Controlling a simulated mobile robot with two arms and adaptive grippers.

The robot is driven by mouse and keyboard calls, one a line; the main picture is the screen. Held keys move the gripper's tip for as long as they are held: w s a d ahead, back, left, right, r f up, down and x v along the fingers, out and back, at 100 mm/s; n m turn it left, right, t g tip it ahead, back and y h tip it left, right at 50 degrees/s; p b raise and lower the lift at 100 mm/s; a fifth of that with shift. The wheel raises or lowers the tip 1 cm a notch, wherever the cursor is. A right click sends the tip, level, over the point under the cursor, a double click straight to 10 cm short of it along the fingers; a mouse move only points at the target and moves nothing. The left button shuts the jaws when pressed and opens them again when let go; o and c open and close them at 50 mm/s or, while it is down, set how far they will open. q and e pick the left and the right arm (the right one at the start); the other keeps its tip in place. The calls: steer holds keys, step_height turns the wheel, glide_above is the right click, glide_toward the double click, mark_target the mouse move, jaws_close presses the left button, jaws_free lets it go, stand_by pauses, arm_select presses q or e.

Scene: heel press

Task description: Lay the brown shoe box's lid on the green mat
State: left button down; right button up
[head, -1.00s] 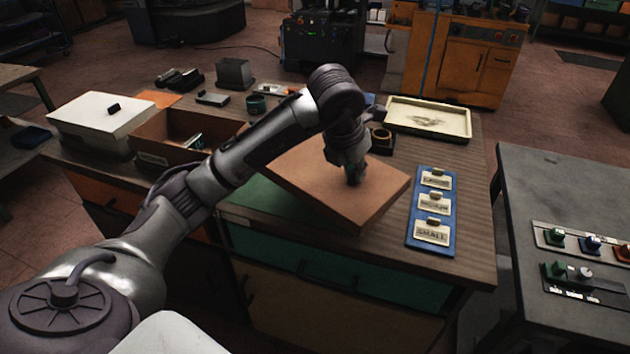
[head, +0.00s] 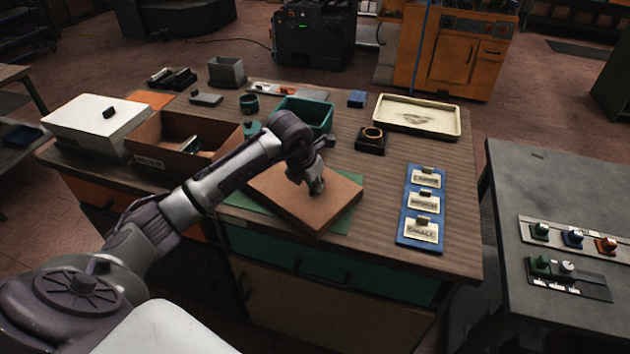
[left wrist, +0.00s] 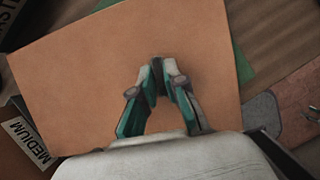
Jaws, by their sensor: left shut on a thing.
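The brown lid (head: 283,207) is low over the green mat (head: 240,199), turned at an angle, and covers most of it. Green shows at the lid's left and right sides. I cannot tell whether the lid touches the mat. My left gripper (head: 316,188) is shut on the lid's top. In the left wrist view the gripper's fingertips (left wrist: 161,64) close together over the lid (left wrist: 110,60). The open brown shoe box (head: 150,163) stands left of the mat, with things inside. My right gripper is not in view.
A white box (head: 75,122) stands at the far left. A blue board (head: 409,228) with label cards lies right of the lid, and a cream tray (head: 450,131) behind. A green bin (head: 318,112) is at the back. Bare wood lies between lid and board.

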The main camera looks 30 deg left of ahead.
arm_select(q)
steer(key=c, duration=1.2)
jaws_free()
steer(key=b+v, duration=0.2)
steer(key=v, duration=1)
